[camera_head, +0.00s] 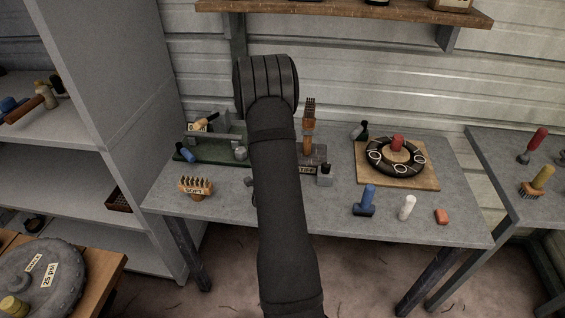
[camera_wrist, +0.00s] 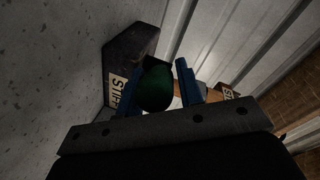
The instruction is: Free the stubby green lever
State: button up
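A rounded dark green piece (camera_wrist: 156,88), which looks like the end of the stubby green lever, shows in the wrist view between the two blue fingers of my gripper (camera_wrist: 166,76). The fingers stand apart. A narrow gap shows between the green piece and the right finger, and the piece overlaps the left finger in the picture. I see no clear grip on it. In the head view my dark arm hides my gripper and the green lever.
A dark block labelled STIFF (camera_wrist: 120,62) is close on the left in the wrist view; it holds an upright brush (camera_head: 309,126) in the head view.

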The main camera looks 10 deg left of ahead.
jog(key=shift+o, duration=1.2)
jog(key=v, duration=1.7)
jog(key=shift+s, duration=0.25)
jog(key=shift+r, duration=0.15)
jog(key=shift+c, duration=0.2)
